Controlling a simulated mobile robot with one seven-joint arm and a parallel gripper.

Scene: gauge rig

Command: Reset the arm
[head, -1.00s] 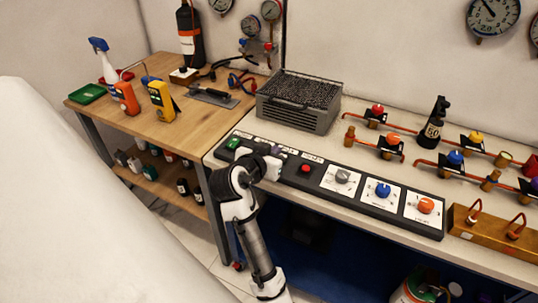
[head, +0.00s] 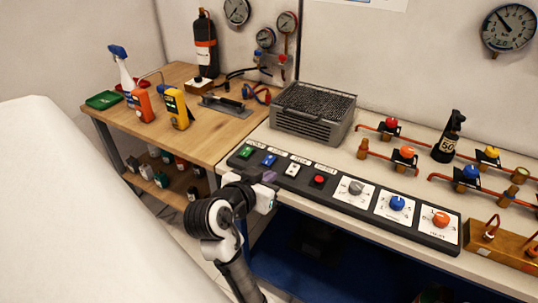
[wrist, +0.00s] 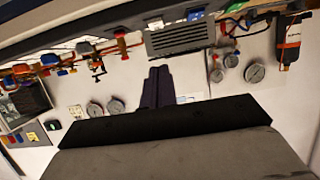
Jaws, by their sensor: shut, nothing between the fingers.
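My gripper (head: 268,177) is at the front edge of the control panel (head: 335,203), near its left end, seen end-on with part of my arm below it. In the wrist view, the two dark purple fingers of my gripper (wrist: 157,86) lie together with nothing between them. They point toward the wall, which shows upside down. The panel's green button (head: 246,152), blue button (head: 269,160), white button (head: 292,170) and red button (head: 318,180) are all uncovered. Whether my gripper touches the panel edge, I cannot tell.
Grey, blue and orange knobs (head: 441,219) sit right of the buttons. Behind the panel stand a vented metal box (head: 312,114), copper pipes with coloured valves and a black bottle (head: 448,136). A wooden table (head: 214,133) on the left carries meters. Gauges hang on the wall.

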